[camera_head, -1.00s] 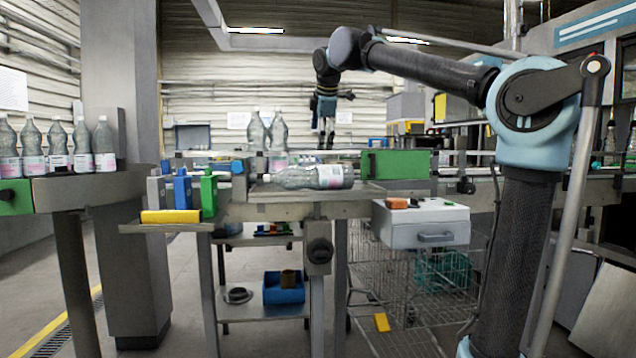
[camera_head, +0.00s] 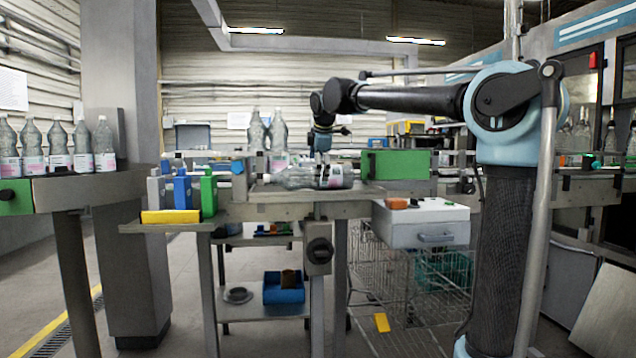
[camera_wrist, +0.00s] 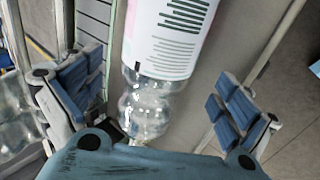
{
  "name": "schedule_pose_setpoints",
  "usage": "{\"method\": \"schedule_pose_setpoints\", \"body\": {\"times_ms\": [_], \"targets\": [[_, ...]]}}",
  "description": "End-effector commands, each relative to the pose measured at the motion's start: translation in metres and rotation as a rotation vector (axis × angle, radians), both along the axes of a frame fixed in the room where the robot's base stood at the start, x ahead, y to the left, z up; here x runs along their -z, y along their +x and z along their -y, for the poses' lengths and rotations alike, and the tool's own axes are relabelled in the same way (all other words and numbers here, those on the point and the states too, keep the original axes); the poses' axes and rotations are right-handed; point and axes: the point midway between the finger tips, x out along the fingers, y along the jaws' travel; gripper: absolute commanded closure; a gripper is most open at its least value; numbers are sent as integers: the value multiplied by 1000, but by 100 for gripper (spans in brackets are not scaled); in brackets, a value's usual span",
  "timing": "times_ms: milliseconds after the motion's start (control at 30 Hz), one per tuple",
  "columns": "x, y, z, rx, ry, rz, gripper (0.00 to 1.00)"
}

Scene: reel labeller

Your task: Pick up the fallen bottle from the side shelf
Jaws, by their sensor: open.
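The fallen bottle (camera_head: 293,178) is clear with a white and pink label and lies on its side on the side shelf (camera_head: 285,196) in the head view. My gripper (camera_head: 322,172) is down at the bottle, over its label end. In the wrist view the bottle (camera_wrist: 155,95) runs between the two blue-padded fingers of my gripper (camera_wrist: 155,95), with its label toward the top. The fingers are open, with a gap on each side of the bottle. The lower end of the bottle is hidden behind the gripper's body.
Two upright bottles (camera_head: 267,132) stand just behind the fallen one. A green block (camera_head: 396,164) is to the right, and a white drawer box (camera_head: 421,222) is below it. Blue and green holders (camera_head: 195,192) stand to the left. Several upright bottles stand at far left.

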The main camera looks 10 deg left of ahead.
Motion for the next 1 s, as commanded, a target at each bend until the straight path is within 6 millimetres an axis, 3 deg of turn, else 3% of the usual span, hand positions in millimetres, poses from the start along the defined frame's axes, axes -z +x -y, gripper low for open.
{"method": "schedule_pose_setpoints", "body": {"times_ms": [300,567,900,967,1000], "targets": [[32,24,-7,1,1,0,3],[35,26,-8,0,0,0,3],[34,25,-8,0,0,0,80],[34,25,-8,0,0,0,94],[33,25,-7,0,0,1,94]]}}
